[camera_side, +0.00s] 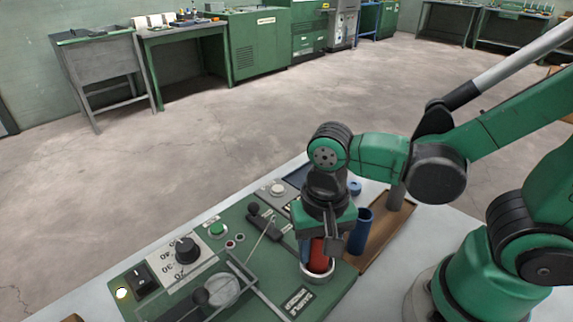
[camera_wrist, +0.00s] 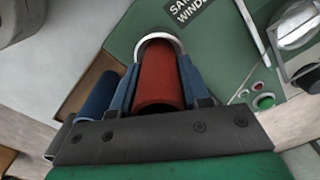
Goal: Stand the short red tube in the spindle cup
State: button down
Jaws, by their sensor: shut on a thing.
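The short red tube (camera_side: 318,254) is upright between the blue-grey fingers of my gripper (camera_wrist: 158,80), which is shut on it. The tube also shows in the wrist view (camera_wrist: 160,72), with its near open end facing the camera. The spindle cup (camera_side: 317,277) is a pale metal ring on the green machine panel. Its rim shows in the wrist view (camera_wrist: 158,37), curving around the tube's far end. In the side view, the tube's lower end appears inside the cup rim, and the cup's front wall hides it. I cannot tell whether it touches the bottom.
A brown tray (camera_side: 378,256) lies right of the panel, with a blue tube (camera_side: 360,232) and a grey tube (camera_side: 396,196) standing there. A smaller blue piece (camera_side: 355,188) is behind. On the panel are a black knob (camera_side: 187,250), a green button (camera_side: 217,229) and a lever.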

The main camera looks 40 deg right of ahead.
jog(key=shift+c, duration=2.1)
grip_release()
jog(key=shift+r, duration=0.1)
notch_tip(320, 180, up, 12)
jog(key=shift+f, duration=0.15)
jog(key=w+d+f+n+t, duration=0.4)
jog(key=w+d+n+t, duration=0.2)
jog(key=d+t, duration=0.1)
jog(key=shift+w+d+n, duration=0.2)
jog(key=shift+d+n, duration=0.2)
jog(key=shift+d, duration=0.05)
jog(key=shift+f, duration=0.1)
